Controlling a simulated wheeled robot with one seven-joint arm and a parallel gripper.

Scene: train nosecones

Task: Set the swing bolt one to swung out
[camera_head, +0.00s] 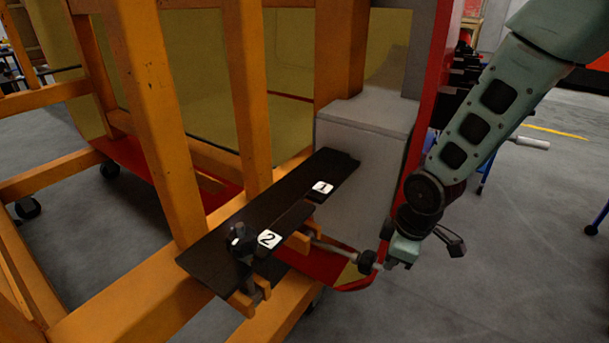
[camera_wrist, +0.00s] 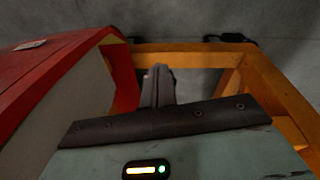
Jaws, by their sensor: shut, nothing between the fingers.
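The swing bolt one (camera_head: 335,249) is a pale metal rod with a dark nut (camera_head: 366,262) near its outer end. It sticks out to the right from under the dark plate, near the label 1 (camera_head: 322,188). My gripper (camera_head: 388,262) is at the bolt's outer end, on its right side; whether they touch I cannot tell. In the wrist view its dark fingers (camera_wrist: 160,78) are together with nothing between them. I cannot make out the bolt in the wrist view.
The dark plate (camera_head: 215,258) also carries the label 2 (camera_head: 269,239) beside a dark upright bolt (camera_head: 240,243). Orange frame beams (camera_head: 165,130) stand left. A red-edged panel (camera_head: 436,80) rises close to my arm. The grey floor (camera_head: 500,270) at right is open.

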